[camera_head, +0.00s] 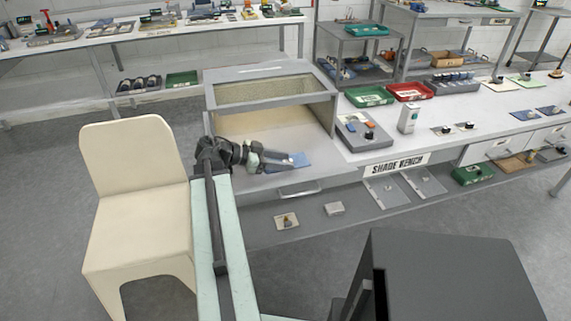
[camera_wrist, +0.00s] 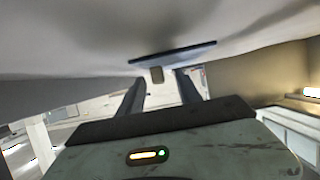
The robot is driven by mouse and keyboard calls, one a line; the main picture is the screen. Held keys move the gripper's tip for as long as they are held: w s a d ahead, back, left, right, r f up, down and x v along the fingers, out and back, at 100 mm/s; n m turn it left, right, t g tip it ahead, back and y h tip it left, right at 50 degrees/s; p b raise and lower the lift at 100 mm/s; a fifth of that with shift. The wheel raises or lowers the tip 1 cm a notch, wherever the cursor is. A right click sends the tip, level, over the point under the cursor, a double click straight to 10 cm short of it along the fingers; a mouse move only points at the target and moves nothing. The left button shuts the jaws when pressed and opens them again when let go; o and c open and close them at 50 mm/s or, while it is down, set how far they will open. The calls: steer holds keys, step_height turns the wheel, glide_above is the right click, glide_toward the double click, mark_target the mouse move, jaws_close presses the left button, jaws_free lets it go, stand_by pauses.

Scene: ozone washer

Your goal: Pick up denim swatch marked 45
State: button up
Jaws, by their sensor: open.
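A blue denim swatch (camera_head: 301,159) lies on the white floor inside the open-fronted grey booth on the bench. The wrist view looks upside down, and there the swatch (camera_wrist: 178,52) is a thin dark-blue slab seen nearly edge-on against the pale surface. My gripper (camera_head: 288,161) reaches into the booth from the left, low over the floor beside the swatch. In the wrist view my gripper (camera_wrist: 160,80) is open, with the tab between its two dark fingers in the picture; contact cannot be told. No number is readable.
A cream chair (camera_head: 135,190) stands left of my arm. Right of the booth are a grey control box (camera_head: 358,132), a white bottle (camera_head: 409,111), and green (camera_head: 369,96) and red (camera_head: 410,91) trays.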

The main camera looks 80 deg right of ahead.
jaws_close()
steer(key=shift+r, duration=0.15)
